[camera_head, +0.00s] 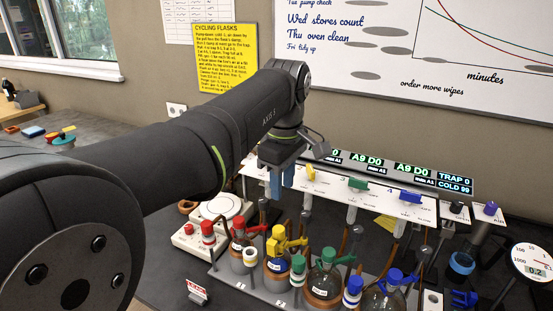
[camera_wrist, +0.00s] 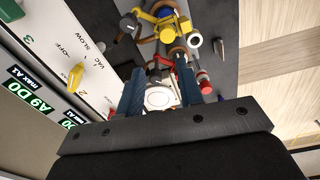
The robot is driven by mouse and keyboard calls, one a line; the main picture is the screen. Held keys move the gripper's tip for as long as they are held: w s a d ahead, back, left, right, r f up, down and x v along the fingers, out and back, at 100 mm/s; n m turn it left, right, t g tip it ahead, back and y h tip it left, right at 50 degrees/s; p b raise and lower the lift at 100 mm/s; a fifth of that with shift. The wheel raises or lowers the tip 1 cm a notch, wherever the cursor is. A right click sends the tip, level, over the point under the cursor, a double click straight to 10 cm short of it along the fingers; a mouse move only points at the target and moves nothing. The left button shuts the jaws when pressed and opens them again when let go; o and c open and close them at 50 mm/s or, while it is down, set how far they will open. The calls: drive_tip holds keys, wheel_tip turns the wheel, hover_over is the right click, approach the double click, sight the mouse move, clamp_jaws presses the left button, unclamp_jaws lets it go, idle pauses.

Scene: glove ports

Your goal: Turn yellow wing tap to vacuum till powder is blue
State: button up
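The yellow wing tap (camera_head: 311,172) sits on the white manifold panel, just right of my gripper (camera_head: 283,182). In the wrist view the yellow wing tap (camera_wrist: 76,77) stands left of my gripper (camera_wrist: 161,98), near the words OFF, VAC and SLOW. I cannot tell which word it points at. My blue fingers are apart, with no tap clearly held between them. The flask with yellow fittings (camera_head: 277,257) stands below in the rack; it also shows in the wrist view (camera_wrist: 167,24).
A green tap (camera_head: 357,184) and a blue tap (camera_head: 410,196) are further right on the panel. Red (camera_head: 240,235), green (camera_head: 328,270) and blue (camera_head: 384,290) flasks share the rack. A round white plate (camera_head: 222,207) lies left. Displays read A9 D0, TRAP 0 and COLD 99.

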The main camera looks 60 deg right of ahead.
sight(311, 168)
drive_tip(key=s+d+r+m+t+h, duration=0.1)
drive_tip(key=s+d+r+m+h, duration=0.1)
drive_tip(key=s+d+r+m, duration=0.25)
drive_tip(key=s+d+r+m+t+h, duration=0.1)
drive_tip(key=d+r+m, duration=0.35)
drive_tip(key=r, duration=0.35)
drive_tip(key=shift+m+t+h, duration=0.3)
drive_tip(key=x, duration=1.6)
drive_tip(key=shift+w+a+f, duration=0.1)
drive_tip(key=shift+a+f, duration=0.2)
drive_tip(key=shift+f, duration=0.15)
clamp_jaws()
